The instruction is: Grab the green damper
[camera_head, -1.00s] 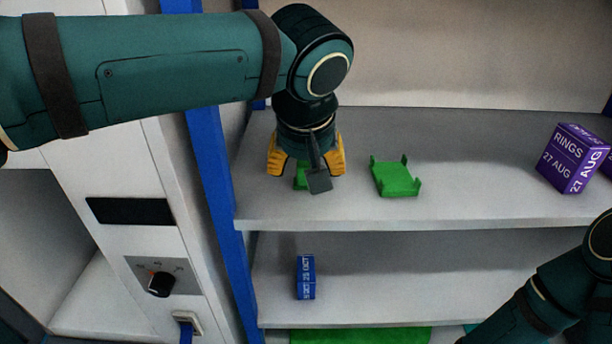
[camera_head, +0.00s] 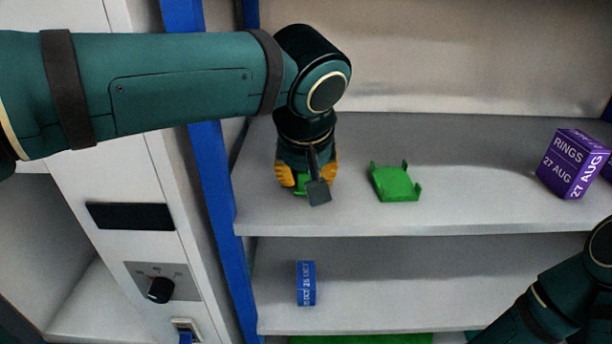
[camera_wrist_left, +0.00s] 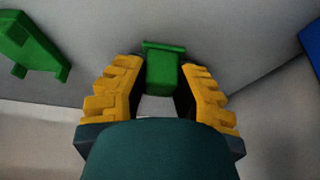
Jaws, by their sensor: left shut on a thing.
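The green damper (camera_wrist_left: 162,70) is between the yellow fingers of my left gripper (camera_wrist_left: 160,85) in the left wrist view. In the head view my left gripper (camera_head: 306,183) points down at the upper shelf, shut on the damper (camera_head: 301,184), which is mostly hidden by the fingers and wrist. Whether the damper touches the shelf I cannot tell. My right arm shows at the lower right of the head view; its gripper is out of view.
A green four-posted holder (camera_head: 396,183) lies on the upper shelf (camera_head: 450,212), right of my left gripper. A purple box (camera_head: 569,165) stands farther right. A blue item (camera_head: 306,283) is on the lower shelf. A blue post (camera_head: 213,170) and a white panel with a knob (camera_head: 160,289) are left.

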